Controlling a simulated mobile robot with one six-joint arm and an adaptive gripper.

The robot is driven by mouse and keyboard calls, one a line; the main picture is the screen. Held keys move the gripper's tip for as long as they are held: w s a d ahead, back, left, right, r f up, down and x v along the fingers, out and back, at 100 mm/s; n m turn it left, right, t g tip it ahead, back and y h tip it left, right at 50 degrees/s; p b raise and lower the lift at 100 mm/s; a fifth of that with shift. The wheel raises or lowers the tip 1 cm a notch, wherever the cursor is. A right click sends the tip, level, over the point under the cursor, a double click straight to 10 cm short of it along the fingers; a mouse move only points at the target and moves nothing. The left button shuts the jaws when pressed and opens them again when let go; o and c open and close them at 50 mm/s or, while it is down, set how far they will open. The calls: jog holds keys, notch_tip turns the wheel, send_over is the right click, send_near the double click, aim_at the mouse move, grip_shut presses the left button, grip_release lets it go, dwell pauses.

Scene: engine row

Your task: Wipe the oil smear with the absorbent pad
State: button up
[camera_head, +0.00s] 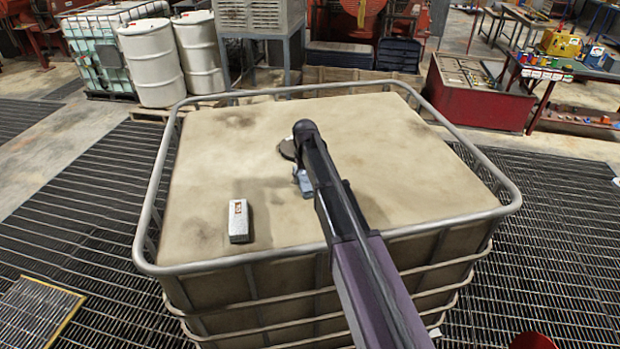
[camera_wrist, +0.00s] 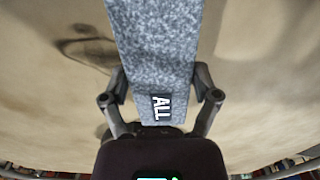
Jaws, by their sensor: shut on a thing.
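The absorbent pad (camera_wrist: 152,45) is a grey speckled slab with a dark "ALL" label at its near end. My gripper (camera_wrist: 158,84) is shut on it, one finger on each side. In the head view a blue-grey piece of the pad (camera_head: 304,183) shows beside my arm, which hides most of the gripper. The wrist view shows a dark patch with a dark outline (camera_wrist: 88,47) on the beige surface left of the pad; it looks like the oil smear. The head view has several faint dark stains, and I cannot tell which matches. I cannot tell whether the pad touches the surface.
The beige tank top (camera_head: 350,111) has a raised metal rail (camera_head: 152,210) around it. A small pale grey box (camera_head: 239,221) with a brown label stands at its front left. The right part of the top is clear. White drums (camera_head: 151,62) stand behind on the left, a red bin (camera_head: 478,97) behind right.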

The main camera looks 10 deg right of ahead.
aim_at(291, 186)
jog(key=shift+s+a, duration=0.1)
jog(key=shift+a, duration=0.7)
jog(key=shift+s+a, duration=0.15)
jog(key=shift+a, duration=0.8)
jog(key=shift+s+a, duration=0.1)
jog(key=shift+a, duration=0.8)
jog(key=shift+w, duration=0.1)
jog(key=shift+d, duration=0.1)
jog(key=shift+w+d+f, duration=0.1)
jog(key=shift+d, duration=1.7)
jog(key=shift+d, duration=0.2)
